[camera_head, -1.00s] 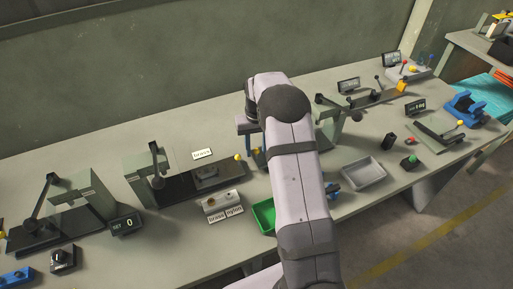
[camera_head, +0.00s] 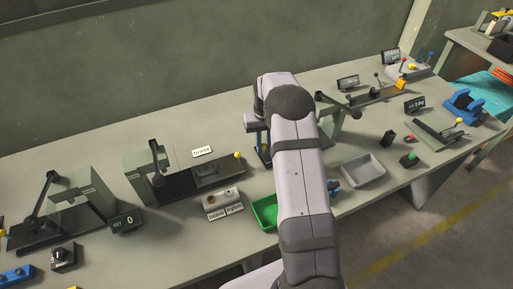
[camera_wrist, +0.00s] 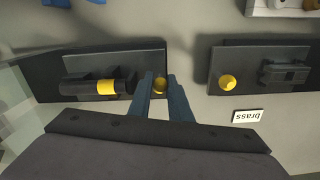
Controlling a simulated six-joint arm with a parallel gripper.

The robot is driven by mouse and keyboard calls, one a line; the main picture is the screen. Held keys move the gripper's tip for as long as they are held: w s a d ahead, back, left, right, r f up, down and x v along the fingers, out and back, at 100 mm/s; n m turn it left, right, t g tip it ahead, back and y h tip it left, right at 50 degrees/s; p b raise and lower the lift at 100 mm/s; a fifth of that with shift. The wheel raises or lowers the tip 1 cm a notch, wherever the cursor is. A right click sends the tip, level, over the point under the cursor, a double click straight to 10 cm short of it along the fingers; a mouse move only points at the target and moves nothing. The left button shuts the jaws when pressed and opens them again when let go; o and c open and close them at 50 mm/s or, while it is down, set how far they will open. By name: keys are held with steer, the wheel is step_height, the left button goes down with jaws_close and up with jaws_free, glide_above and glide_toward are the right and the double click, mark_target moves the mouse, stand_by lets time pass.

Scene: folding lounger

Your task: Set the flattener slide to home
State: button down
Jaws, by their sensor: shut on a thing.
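My gripper (camera_wrist: 160,84) is shut on a yellow knob (camera_wrist: 160,86) at the end of a dark slide plate (camera_wrist: 124,58) in the wrist view. I take this plate to be the flattener slide, though no label confirms it. A dark cylinder with a yellow band (camera_wrist: 101,87) lies along the plate, left of the knob. In the head view my gripper's blue fingers (camera_head: 263,146) show beside my arm. My arm hides most of this station there.
A neighbouring station with its own yellow knob (camera_wrist: 228,83) lies to the right in the wrist view, near a "brass" label (camera_wrist: 247,116). In the head view, a green tray (camera_head: 265,212) and a grey tray (camera_head: 364,169) sit near the bench front.

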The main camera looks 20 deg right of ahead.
steer(key=d, duration=1)
steer(key=shift+d+r, duration=0.15)
steer(key=shift+d, duration=0.15)
steer(key=c, duration=1.7)
jaws_free()
steer(key=shift+w+d, duration=0.1)
steer(key=shift+o, duration=0.2)
steer(key=shift+r+b, duration=1.3)
steer(key=shift+r, duration=2.3)
